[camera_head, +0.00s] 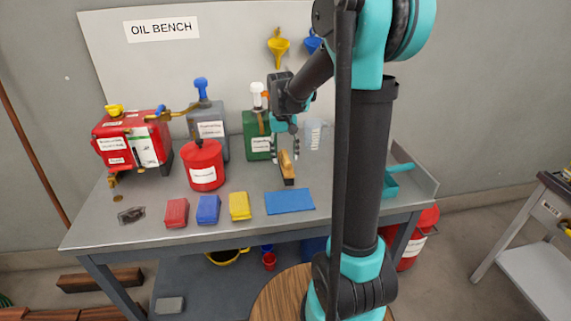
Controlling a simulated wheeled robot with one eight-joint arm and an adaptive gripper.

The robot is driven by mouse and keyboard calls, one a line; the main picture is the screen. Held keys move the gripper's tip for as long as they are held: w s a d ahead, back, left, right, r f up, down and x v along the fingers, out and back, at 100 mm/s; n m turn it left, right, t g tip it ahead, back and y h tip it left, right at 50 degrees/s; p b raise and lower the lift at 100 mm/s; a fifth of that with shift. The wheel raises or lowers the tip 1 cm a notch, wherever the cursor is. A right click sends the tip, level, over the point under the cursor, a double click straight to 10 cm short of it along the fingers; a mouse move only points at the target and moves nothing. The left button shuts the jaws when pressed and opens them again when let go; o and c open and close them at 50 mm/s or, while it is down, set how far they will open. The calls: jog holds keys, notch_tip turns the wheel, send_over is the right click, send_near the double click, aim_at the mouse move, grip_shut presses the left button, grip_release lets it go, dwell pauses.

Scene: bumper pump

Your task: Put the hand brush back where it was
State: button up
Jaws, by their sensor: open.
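The hand brush (287,164) has a tan wooden body and dark bristles at its lower end. It is at the middle of the bench top, just behind the blue mat (290,201). My gripper (285,154) points down over the brush, with its fingers apart, one on each side of the brush's upper part. I cannot tell whether the fingers touch it. The brush looks to be resting on the bench, but its exact contact is too small to make out.
Behind my gripper stand a green can (257,138) and a clear jug (314,134). A red canister (203,167) and grey can (211,125) stand left. Red, blue and yellow cloths (240,206) lie along the front. A teal dustpan (391,182) is at the right.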

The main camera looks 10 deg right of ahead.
jog(key=r, duration=0.7)
jog(key=shift+a+r, duration=0.1)
jog(key=shift+a, duration=0.1)
